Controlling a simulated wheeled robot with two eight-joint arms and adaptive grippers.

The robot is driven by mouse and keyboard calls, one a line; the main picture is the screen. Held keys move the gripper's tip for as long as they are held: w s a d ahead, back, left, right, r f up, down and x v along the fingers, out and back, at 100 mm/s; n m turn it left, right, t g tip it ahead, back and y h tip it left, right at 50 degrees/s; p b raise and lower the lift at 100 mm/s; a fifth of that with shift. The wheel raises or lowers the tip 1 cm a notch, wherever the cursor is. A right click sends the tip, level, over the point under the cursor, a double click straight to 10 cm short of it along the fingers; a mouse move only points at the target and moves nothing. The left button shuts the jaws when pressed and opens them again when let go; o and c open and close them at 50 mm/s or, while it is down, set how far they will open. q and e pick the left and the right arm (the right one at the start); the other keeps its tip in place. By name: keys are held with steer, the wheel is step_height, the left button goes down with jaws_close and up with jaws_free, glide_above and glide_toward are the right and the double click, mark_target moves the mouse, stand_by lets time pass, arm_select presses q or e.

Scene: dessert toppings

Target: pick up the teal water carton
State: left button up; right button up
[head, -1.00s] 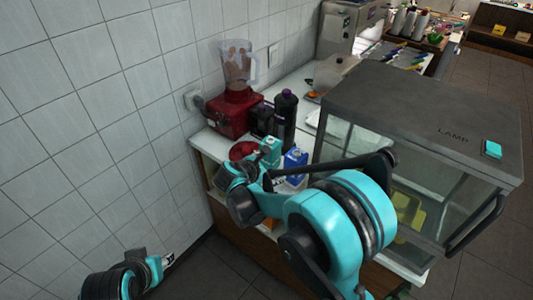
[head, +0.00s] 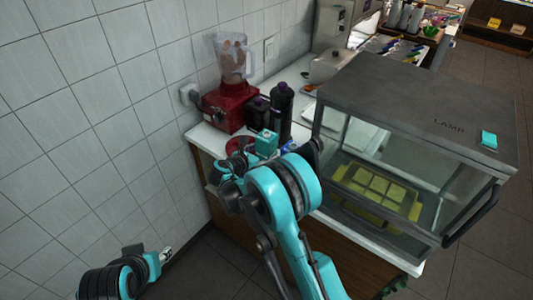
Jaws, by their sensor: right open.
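The teal water carton (head: 267,143) stands on the white counter in front of the dark bottles, its lower part hidden by my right arm. A blue carton (head: 290,146) is just right of it, mostly covered by the arm. My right gripper (head: 238,163) is over the counter's near end, left of and nearer than the teal carton. It is open, and its fingers are partly hidden by my wrist. My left gripper (head: 166,254) is low at the lower left, away from the counter, and its jaws are too small to read.
A red blender (head: 229,105), a black bottle (head: 281,110) and a red plate (head: 240,145) crowd the counter (head: 205,138) by the tiled wall. A glass display case (head: 420,105) holding a yellow tray blocks the right side.

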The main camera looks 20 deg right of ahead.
steer(key=shift+w+d+f, duration=0.3)
steer(key=shift+w+d, duration=0.15)
steer(key=shift+s+r, duration=0.1)
steer(key=shift+c, duration=1.2)
steer(key=c, duration=1.3)
